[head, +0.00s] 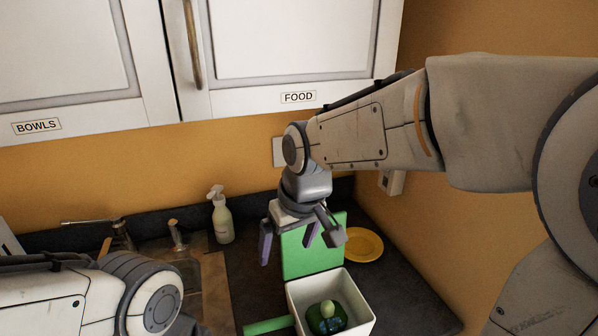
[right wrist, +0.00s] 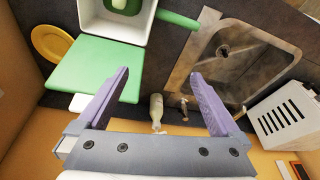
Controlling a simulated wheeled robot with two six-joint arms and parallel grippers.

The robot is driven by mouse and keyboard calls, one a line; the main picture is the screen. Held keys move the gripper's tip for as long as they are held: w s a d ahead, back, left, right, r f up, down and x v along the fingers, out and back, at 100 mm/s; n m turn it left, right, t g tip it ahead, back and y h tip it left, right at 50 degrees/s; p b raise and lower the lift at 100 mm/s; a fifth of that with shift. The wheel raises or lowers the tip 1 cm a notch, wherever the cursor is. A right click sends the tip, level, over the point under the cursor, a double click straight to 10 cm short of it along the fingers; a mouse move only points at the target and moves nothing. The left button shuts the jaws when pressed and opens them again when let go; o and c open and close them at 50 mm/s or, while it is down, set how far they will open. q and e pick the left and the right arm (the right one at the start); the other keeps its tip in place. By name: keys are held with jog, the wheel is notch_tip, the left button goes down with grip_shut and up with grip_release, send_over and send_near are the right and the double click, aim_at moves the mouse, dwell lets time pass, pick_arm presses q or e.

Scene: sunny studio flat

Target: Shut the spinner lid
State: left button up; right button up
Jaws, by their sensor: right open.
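The spinner is a white square tub (head: 318,284) on the dark counter, with dark green and light green contents inside. Its green lid (head: 312,262) stands open and upright at the tub's back edge. A green handle (head: 268,326) sticks out from the tub's left side. In the right wrist view the lid (right wrist: 92,72) and tub (right wrist: 88,24) show at upper left. My right gripper (head: 288,242) is open and empty, in front of the lid's upper left in the head view; contact cannot be told. My left gripper is out of view; only my left arm shows.
A yellow plate (head: 364,245) lies right of the lid. A soap bottle (head: 222,218) and sink (head: 212,285) are to the left. White cupboards (head: 290,40) labelled BOWLS and FOOD hang above. A white slotted thing (right wrist: 288,112) shows in the right wrist view.

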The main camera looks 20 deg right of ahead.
jog(key=w+d+r+m+t+h+p, duration=0.15)
jog(key=w+d+r+p, duration=0.25)
jog(key=w+d+r, duration=0.4)
jog(key=shift+m+y, duration=0.25)
jog(key=shift+m, duration=0.2)
jog(key=x, duration=0.3)
jog(key=p+x, duration=0.1)
jog(key=x, duration=0.2)
jog(key=d+x, duration=0.1)
jog(key=x, duration=0.2)
jog(key=shift+s+d+f+p, duration=0.1)
jog(key=shift+s+f+p, duration=0.2)
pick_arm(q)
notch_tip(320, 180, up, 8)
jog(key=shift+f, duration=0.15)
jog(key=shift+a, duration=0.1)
pick_arm(e)
grip_shut()
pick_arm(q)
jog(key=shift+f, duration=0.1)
